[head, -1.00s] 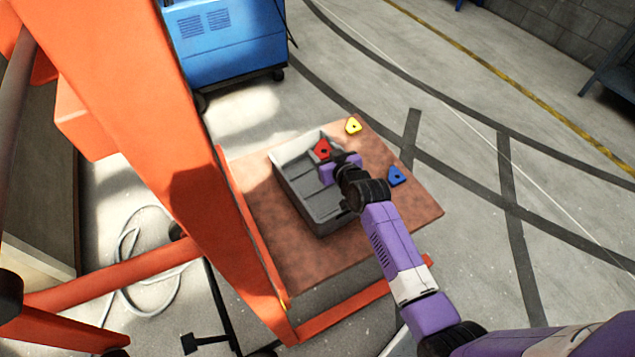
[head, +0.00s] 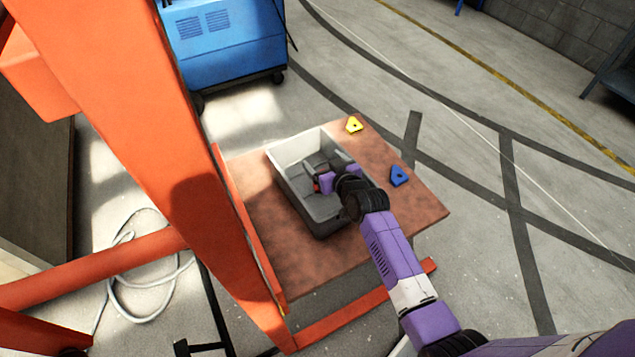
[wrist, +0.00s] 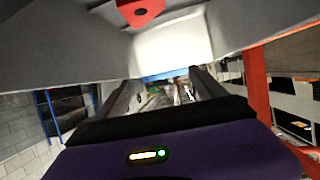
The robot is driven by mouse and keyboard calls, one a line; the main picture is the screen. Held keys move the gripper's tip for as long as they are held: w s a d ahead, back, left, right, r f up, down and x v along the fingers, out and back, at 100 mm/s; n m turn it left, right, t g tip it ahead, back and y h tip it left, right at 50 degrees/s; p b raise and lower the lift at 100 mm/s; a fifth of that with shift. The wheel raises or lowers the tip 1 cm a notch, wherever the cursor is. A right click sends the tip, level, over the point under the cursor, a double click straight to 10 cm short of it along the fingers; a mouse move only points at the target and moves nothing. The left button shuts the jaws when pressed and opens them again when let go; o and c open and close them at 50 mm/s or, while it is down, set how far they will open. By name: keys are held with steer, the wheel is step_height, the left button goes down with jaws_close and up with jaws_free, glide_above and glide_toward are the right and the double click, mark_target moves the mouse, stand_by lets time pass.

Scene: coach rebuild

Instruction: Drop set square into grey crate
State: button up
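The red set square, a three-cornered piece with a hole, lies inside the grey crate (head: 291,197); in the wrist view the red set square (wrist: 140,10) rests against the crate's grey inside, apart from both fingers. My gripper is low inside the crate. In the wrist view its two dark fingers (wrist: 163,88) stand well apart with nothing between them.
The crate stands on a brown board (head: 290,264). A yellow piece (head: 354,125) and a blue piece (head: 399,176) lie to its right. An orange frame (head: 170,150) rises close on the left. A blue cabinet (head: 222,50) stands behind.

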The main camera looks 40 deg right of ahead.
steer(key=v, duration=0.7)
steer(key=shift+s+p, duration=0.35)
steer(key=shift+p, duration=0.05)
steer(key=shift+a+r, duration=0.1)
steer(key=shift+r, duration=0.05)
steer(key=s+a+r+t+h, duration=0.1)
steer(key=s+a+r+t, duration=0.15)
steer(key=r, duration=0.55)
steer(key=s+a+r+n+y, duration=0.1)
steer(key=s+a+r+y, duration=0.1)
steer(key=s+a, duration=0.4)
steer(key=s+a+r+n+y+p, duration=0.1)
steer(key=s+a+r, duration=0.3)
steer(key=s, duration=0.9)
steer(key=s+a+r+n+y+p, duration=0.1)
steer(key=s+a+r+n+y, duration=0.1)
steer(key=s+a, duration=0.7)
steer(key=shift+s+r+y, duration=0.3)
steer(key=shift+s+r, duration=0.5)
